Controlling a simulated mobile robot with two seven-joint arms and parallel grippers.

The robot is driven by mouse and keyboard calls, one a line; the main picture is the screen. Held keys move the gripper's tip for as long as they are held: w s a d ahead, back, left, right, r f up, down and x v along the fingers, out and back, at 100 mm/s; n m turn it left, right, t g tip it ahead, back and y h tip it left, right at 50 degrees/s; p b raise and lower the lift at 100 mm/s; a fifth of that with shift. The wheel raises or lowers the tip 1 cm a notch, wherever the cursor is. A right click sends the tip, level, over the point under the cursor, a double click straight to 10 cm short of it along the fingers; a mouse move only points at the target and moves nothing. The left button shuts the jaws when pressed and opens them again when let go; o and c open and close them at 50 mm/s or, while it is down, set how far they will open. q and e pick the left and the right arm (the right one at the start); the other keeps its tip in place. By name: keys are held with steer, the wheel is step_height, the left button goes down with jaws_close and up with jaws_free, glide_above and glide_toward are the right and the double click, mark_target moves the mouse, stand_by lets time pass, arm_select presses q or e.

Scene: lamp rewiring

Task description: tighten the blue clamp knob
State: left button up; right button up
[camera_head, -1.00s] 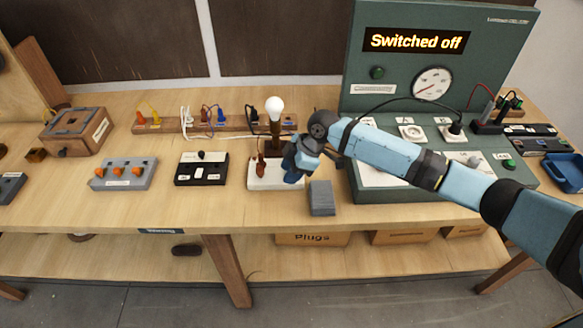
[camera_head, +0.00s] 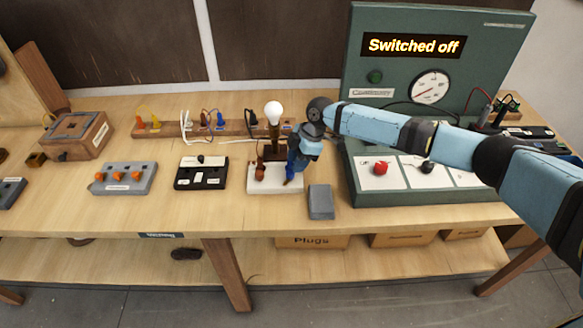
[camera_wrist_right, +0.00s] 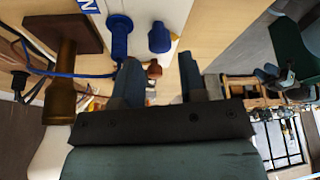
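The lamp's white base (camera_head: 265,186) carries an upright brown post with a white bulb (camera_head: 274,110). In the right wrist view, a blue clamp post (camera_wrist_right: 119,37) with a blue wire at it and a separate short blue knob (camera_wrist_right: 160,38) stand on the white base, with a brown knob (camera_wrist_right: 154,70) farther off. My right gripper (camera_head: 293,178) is over the right part of the base. In the wrist view its two dark fingers (camera_wrist_right: 161,72) are apart, with nothing held between them; both blue parts show beyond the fingertips. My left gripper is in neither view.
A grey block (camera_head: 321,202) lies just right of the lamp base. A black switch box (camera_head: 201,173) and a grey terminal box (camera_head: 124,178) stand to the left. The green test panel (camera_head: 440,50) at the right reads "Switched off". Bare table lies in front of the boxes.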

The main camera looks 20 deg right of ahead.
mark_target(288, 178)
steer(key=shift+x, duration=1.95)
steer(key=c, duration=0.7)
steer(key=shift+o, duration=0.2)
steer(key=shift+p, duration=0.35)
